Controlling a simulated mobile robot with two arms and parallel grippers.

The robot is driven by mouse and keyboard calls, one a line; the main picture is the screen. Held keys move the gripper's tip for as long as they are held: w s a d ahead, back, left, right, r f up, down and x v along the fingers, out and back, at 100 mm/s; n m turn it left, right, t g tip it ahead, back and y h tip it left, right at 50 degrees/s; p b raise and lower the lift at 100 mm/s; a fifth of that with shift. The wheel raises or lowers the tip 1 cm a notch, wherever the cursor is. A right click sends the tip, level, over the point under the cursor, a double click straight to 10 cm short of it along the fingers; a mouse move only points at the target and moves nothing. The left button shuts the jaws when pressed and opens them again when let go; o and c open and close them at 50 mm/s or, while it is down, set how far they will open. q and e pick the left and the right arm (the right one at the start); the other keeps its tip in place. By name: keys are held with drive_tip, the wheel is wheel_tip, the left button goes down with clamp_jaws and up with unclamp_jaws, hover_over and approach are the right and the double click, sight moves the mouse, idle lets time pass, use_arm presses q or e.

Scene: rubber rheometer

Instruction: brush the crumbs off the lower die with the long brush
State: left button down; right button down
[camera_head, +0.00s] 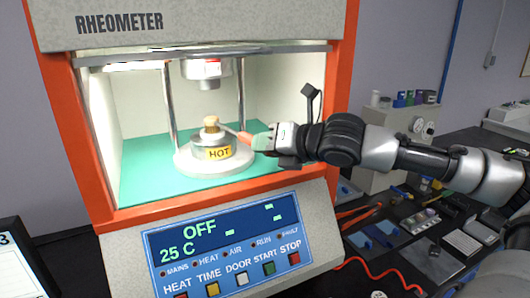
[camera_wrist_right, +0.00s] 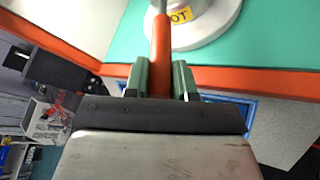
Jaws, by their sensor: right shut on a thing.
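The lower die (camera_head: 212,150) is a metal cylinder with a yellow HOT label, on a round pale base (camera_head: 190,165) inside the open rheometer chamber. The long brush has an orange handle (camera_wrist_right: 161,55) and a thin shaft; its tan head (camera_head: 211,122) is at the top of the die. My right gripper (camera_head: 268,139) is shut on the handle, with a green finger on each side in the right wrist view (camera_wrist_right: 160,75). It is at the right of the die, by the chamber opening. Crumbs cannot be made out. My left gripper is not in view.
The upper die (camera_head: 206,83) hangs above, with a metal post (camera_head: 241,95) on each side. The orange frame (camera_head: 332,100) borders the opening at the right. A control panel (camera_head: 225,245) reads OFF and 25 C. A dark bench with tools (camera_head: 430,250) lies at the right.

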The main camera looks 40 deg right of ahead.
drive_tip(key=shift+s+a+b, duration=0.1)
drive_tip(key=shift+s+b, duration=0.3)
drive_tip(key=shift+b, duration=0.2)
drive_tip(key=shift+s+d, duration=0.15)
drive_tip(key=shift+d, duration=0.4)
drive_tip(key=shift+w+d+p, duration=0.2)
drive_tip(key=shift+w+p, duration=0.55)
drive_tip(key=shift+p, duration=1.4)
drive_tip(key=shift+w+d+p, duration=0.2)
drive_tip(key=shift+w+p, duration=0.5)
drive_tip(key=shift+p, duration=1.45)
